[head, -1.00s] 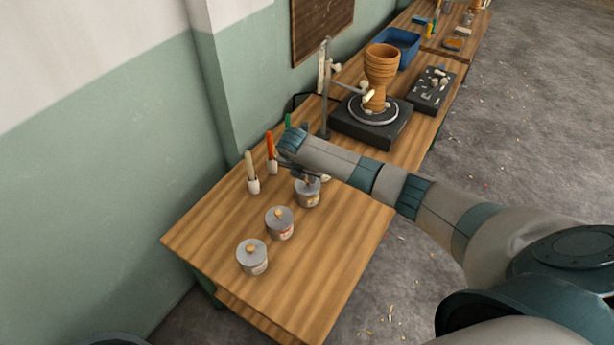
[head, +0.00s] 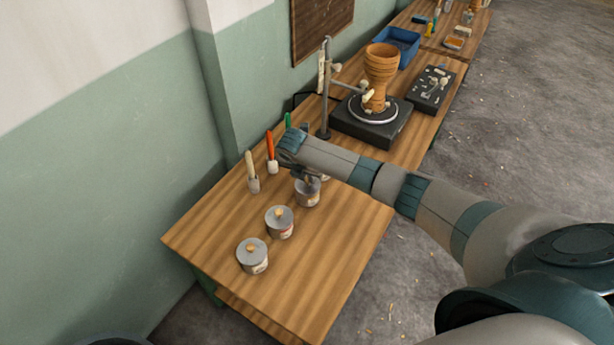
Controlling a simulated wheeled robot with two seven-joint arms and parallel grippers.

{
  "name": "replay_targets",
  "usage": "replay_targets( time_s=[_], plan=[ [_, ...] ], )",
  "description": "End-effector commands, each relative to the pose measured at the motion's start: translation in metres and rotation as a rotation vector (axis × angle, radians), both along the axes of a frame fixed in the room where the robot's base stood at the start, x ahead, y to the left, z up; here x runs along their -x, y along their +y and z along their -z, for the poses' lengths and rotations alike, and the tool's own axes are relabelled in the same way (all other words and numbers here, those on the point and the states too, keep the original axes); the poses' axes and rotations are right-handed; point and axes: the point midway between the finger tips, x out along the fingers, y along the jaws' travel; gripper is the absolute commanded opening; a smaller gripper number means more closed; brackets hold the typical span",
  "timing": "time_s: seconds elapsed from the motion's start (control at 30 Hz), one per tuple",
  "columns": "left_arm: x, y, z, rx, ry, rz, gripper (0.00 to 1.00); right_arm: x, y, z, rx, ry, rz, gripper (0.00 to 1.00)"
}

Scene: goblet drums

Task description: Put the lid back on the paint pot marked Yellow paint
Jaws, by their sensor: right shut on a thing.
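Three small grey paint pots stand in a row on the wooden table (head: 335,245). The near pot (head: 253,264) and the middle pot (head: 281,229) have grey lids with round tan knobs. The far pot (head: 307,198) is under my right gripper (head: 307,180), which points down at its top. The right gripper is shut on the lid of this far pot, mostly hidden by the fingers. I cannot tell whether that lid is fully seated. The label writing is too small to read, so I cannot tell which pot is marked Yellow paint. My left gripper is out of view.
Brushes with cream (head: 250,168), orange (head: 270,148) and green handles stand in small holders behind the pots. A black turntable (head: 371,128) with a terracotta goblet drum (head: 381,75) and a metal stand (head: 326,95) are beyond my arm. The front right of the table is clear.

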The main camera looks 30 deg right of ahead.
Motion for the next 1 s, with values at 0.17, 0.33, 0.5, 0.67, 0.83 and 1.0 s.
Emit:
replay_targets(
  time_s=[0.17,0.33,0.5,0.67,0.83,1.0],
  plan=[
    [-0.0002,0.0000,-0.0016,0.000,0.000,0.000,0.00,0.0000,0.0000,-0.0005,0.000,0.000,0.000,0.00],
    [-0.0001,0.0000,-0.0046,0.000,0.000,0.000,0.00,0.0001,-0.0002,-0.0007,0.001,0.001,0.000,0.00],
    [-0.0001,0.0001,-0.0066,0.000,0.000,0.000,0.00,0.0003,-0.0003,0.0000,0.001,0.001,0.000,0.00],
    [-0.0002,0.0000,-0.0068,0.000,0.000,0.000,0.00,0.0002,-0.0002,0.0005,0.001,0.001,0.000,0.00],
    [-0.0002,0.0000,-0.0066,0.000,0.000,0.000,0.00,0.0001,-0.0001,0.0005,0.000,0.000,0.000,0.00],
    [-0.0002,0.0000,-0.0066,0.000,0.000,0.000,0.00,0.0001,-0.0001,0.0005,0.000,0.000,0.000,0.00]
  ],
)
